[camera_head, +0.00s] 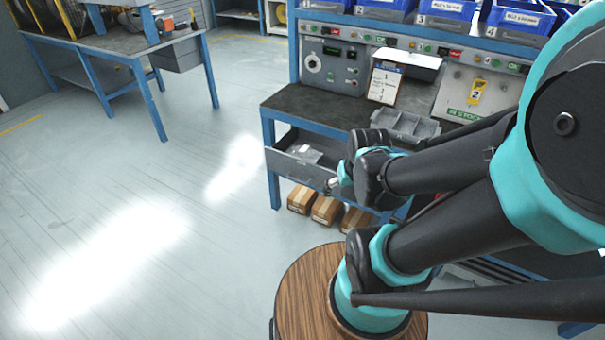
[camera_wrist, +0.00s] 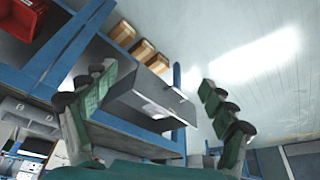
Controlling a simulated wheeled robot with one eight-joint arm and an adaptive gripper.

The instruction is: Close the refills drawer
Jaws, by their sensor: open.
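The refills drawer, a grey metal drawer (camera_head: 287,166) under the left part of the workbench top, is pulled out, and a clear plastic bag lies in it. In the wrist view the drawer (camera_wrist: 142,92) appears tilted between my fingers, with a pale bag inside. My gripper (camera_wrist: 156,82) has its fingers spread wide and nothing is seen held between them. In the head view it is at the drawer's right end, partly hidden behind my wrist. I cannot tell whether it touches the drawer.
The workbench top (camera_head: 318,106) carries a grey divided tray (camera_head: 405,126) and an upright card (camera_head: 384,85). Cardboard boxes (camera_head: 326,208) sit beneath the drawer. A round wooden stool-like top (camera_head: 303,300) is in front. The floor at left (camera_head: 120,210) is clear, with another blue-legged table behind.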

